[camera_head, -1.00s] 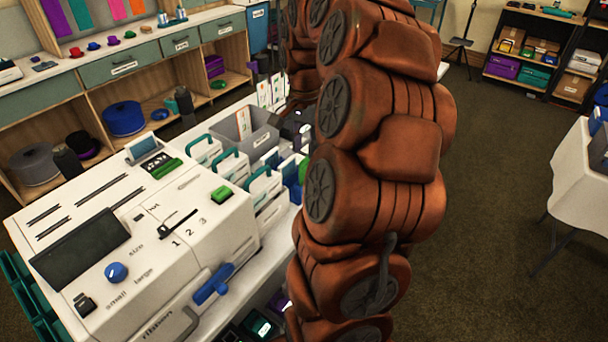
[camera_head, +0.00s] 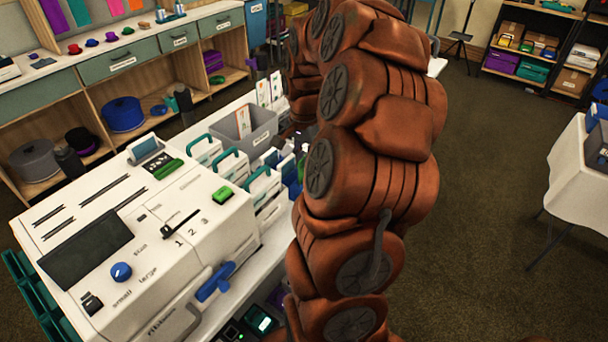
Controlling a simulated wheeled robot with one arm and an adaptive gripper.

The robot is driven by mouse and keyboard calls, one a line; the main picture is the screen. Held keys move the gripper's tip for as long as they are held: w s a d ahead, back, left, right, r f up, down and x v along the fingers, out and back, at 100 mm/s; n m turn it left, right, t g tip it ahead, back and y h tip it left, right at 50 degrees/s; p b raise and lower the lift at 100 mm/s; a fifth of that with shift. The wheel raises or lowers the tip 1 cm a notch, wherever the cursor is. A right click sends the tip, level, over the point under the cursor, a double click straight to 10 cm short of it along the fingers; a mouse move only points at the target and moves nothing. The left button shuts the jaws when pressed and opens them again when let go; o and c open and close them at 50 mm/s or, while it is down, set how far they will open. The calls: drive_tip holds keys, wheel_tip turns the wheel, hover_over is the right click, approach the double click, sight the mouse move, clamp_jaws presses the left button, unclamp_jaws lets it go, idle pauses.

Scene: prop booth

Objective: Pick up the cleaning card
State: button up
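I cannot pick out the cleaning card with certainty. A grey bin (camera_head: 262,142) on the white table holds an upright white card with orange marks (camera_head: 243,121). More upright white cards (camera_head: 264,92) stand just behind the bin. My rust-brown arm rises through the middle of the view and bends down beyond, to the right of the bin. My gripper is mostly hidden behind the arm; only a small dark part (camera_head: 301,138) that may belong to it shows near the bin's right side. Its fingers and anything between them cannot be made out.
A large white machine (camera_head: 150,235) with knobs and a blue lever fills the table's near left. White holders with teal handles (camera_head: 262,183) stand between it and my arm. Shelves (camera_head: 535,50) stand at the back right. Open carpet (camera_head: 480,190) lies right of my arm.

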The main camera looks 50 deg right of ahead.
clamp_jaws()
drive_tip(key=shift+r, duration=0.1)
wheel_tip(320, 180, up, 8)
drive_tip(key=shift+f+b, duration=0.2)
drive_tip(key=shift+b, duration=0.9)
drive_tip(key=shift+r, duration=1.15)
